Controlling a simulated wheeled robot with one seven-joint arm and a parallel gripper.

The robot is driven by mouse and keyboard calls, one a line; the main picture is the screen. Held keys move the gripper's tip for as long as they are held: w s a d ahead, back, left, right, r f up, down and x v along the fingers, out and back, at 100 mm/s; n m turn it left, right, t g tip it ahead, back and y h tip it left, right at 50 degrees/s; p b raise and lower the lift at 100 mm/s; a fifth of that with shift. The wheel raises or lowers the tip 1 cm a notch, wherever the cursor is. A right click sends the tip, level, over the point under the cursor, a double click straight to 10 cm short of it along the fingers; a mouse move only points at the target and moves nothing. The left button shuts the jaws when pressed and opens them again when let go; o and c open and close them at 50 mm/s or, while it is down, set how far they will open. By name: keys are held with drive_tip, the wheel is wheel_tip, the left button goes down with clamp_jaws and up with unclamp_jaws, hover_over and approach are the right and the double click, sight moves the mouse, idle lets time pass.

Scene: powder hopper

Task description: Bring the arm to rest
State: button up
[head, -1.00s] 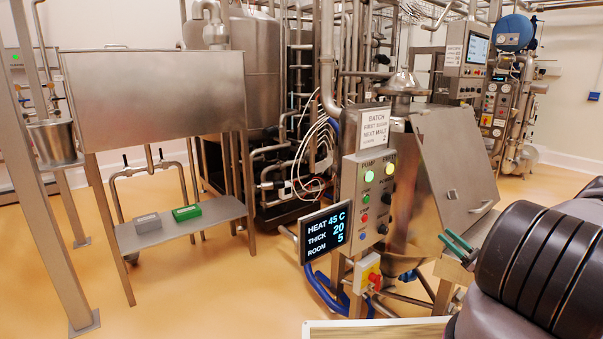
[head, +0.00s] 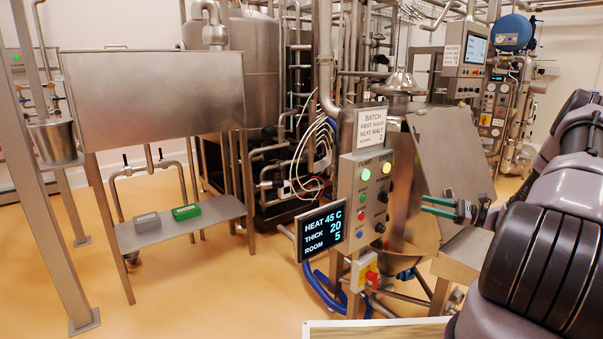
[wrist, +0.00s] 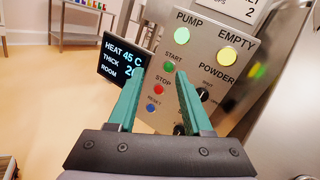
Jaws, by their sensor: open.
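My gripper (head: 440,207) is open, with green fingers, and holds nothing. In the head view it is to the right of the grey control panel (head: 347,213), in front of the hopper's slanted metal lid (head: 455,160). In the wrist view the two fingers (wrist: 158,90) are apart and point toward the panel's buttons. The panel carries a lit green PUMP lamp (wrist: 182,36) and a lit yellow-green EMPTY lamp (wrist: 227,56), with START, STOP and RESET buttons below. I cannot tell the exact gap between the fingertips and the panel.
A black display (head: 322,232) reads HEAT 45 C, THICK 20, ROOM 5. A pale board edge (head: 375,329) lies at the bottom. The floor at left centre is clear.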

drive_tip(key=s+a+r+n+g+h, duration=0.45)
drive_tip(key=a+r, duration=0.25)
drive_tip(key=r, duration=0.3)
drive_tip(key=s+a+r+n+g+h, duration=0.3)
drive_tip(key=s+a+r+n+h, duration=0.15)
drive_tip(key=a+r, duration=0.4)
drive_tip(key=s+a+r+n+t+h, duration=0.1)
drive_tip(key=s+r+n+t+h, duration=0.2)
drive_tip(key=s+r, duration=0.5)
drive_tip(key=s+r+n+t+h, duration=0.3)
drive_tip(key=s+r, duration=0.4)
drive_tip(key=s, duration=0.6)
drive_tip(key=shift+s+a+r+n+t, duration=0.25)
drive_tip(key=shift+a+r+n+t, duration=0.1)
drive_tip(key=shift+t, duration=0.2)
